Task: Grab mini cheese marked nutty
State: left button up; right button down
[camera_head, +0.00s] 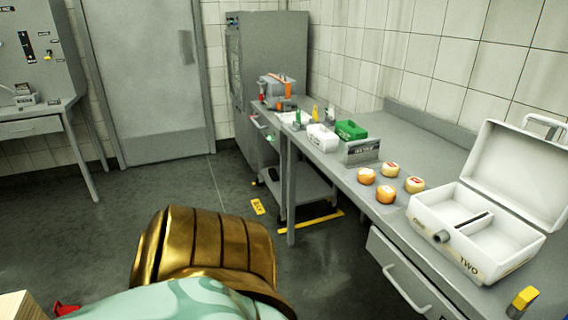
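Several mini cheese wheels sit in a close group on the grey counter. An orange one (367,177) is at the left. A paler one with a red mark on top (390,170) is at the back. Another orange one (386,195) is at the front, and a paler one with a red mark (414,186) is at the right. Their labels are too small to read, so I cannot tell which says nutty. Neither of my grippers is in view; a gold and mint-green part of my body fills the lower middle, well left of the cheeses.
An open white case (478,260) marked TWO stands right of the cheeses, with a yellow object (523,299) in front. A dark sign (361,150), a green bin (350,130) and a white bin (322,138) stand behind them. A drawer (400,270) is below. Open floor lies left.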

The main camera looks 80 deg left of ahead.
aim_at(385, 193)
jog(key=u, duration=1.65)
